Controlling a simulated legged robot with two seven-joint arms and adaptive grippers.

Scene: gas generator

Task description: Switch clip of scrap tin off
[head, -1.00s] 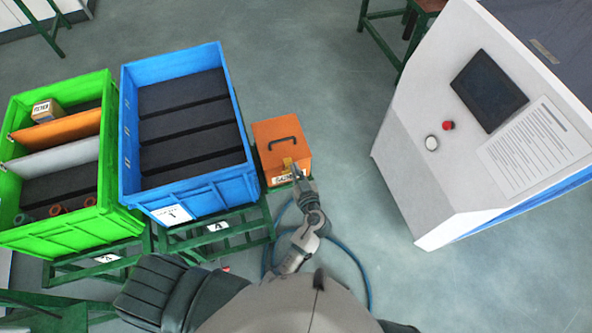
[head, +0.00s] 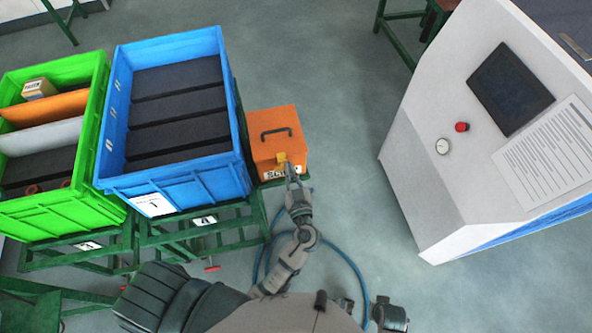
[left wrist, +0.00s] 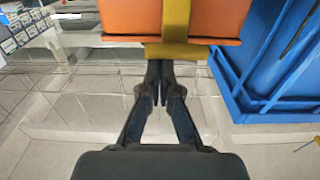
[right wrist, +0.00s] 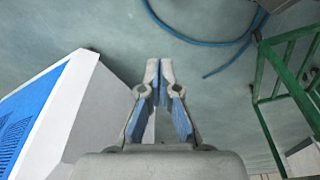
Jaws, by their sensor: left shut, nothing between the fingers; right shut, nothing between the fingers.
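The scrap tin (head: 277,140) is an orange box with a dark handle on its lid. It stands to the right of the blue crate. Its yellow clip (head: 283,158) is on the front edge and also shows in the left wrist view (left wrist: 176,22), hanging over the orange rim. My left gripper (head: 291,172) is shut and empty. Its fingertips (left wrist: 159,66) are at the clip's lower end; I cannot tell whether they touch it. My right gripper (right wrist: 160,66) is shut and empty, over floor, away from the tin.
The blue crate (head: 180,182) and green crate (head: 60,220) stand on green frames at left. A white cabinet (head: 420,175) with a screen and red button stands at right. A blue hose (head: 355,262) lies on the floor. Floor between tin and cabinet is clear.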

